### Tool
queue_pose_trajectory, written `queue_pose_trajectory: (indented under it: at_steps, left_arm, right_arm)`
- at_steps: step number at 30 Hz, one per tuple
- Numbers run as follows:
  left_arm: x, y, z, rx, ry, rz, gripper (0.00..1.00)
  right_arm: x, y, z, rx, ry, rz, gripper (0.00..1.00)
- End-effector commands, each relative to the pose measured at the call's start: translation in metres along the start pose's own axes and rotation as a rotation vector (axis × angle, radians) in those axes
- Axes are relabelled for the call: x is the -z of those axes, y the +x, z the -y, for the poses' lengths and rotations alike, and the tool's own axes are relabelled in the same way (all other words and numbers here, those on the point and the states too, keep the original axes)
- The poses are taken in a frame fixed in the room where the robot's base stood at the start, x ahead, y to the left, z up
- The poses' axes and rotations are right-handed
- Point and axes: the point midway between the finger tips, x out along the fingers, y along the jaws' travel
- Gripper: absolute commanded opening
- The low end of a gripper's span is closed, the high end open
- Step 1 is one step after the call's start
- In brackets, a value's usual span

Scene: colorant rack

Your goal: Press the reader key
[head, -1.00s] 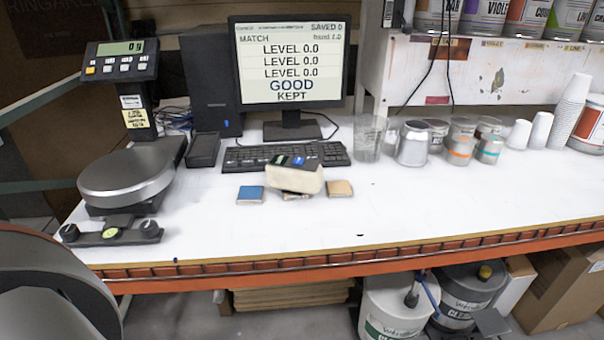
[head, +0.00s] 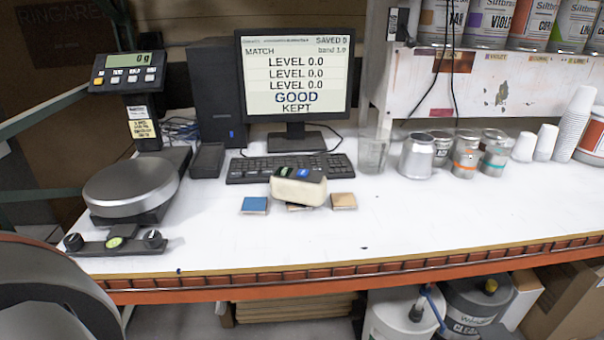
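The reader (head: 298,189) is a cream block-shaped device with a dark top, lying on the white bench in front of the keyboard. Its top carries a small green patch and a blue patch; I cannot tell which is the key. It rests over a sample chip that is mostly hidden under it. A blue chip (head: 254,205) lies to its left and a tan chip (head: 343,201) to its right. The monitor (head: 293,75) reads MATCH, several LEVEL 0.0 lines, GOOD and KEPT. Neither gripper is in view; only part of my arm shows at the lower left.
A scale (head: 132,187) stands at the left, with a knobbed bar (head: 115,242) before it. The keyboard (head: 289,167) is behind the reader. A clear cup (head: 373,155), metal cans (head: 416,157) and white cups stand right.

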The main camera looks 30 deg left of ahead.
Motion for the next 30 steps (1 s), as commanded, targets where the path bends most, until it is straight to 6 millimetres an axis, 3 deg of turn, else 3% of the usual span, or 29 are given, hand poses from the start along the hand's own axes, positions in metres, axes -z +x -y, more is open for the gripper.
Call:
queue_pose_trajectory:
  at_steps: [9,16,30]
  left_arm:
    - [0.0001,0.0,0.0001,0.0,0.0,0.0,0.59]
    - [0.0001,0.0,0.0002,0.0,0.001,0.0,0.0]
    - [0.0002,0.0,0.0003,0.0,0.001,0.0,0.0]
  right_arm:
    - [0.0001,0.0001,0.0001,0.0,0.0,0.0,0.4]
    - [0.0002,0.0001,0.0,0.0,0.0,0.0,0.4]
    - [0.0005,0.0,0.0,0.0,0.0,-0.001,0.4]
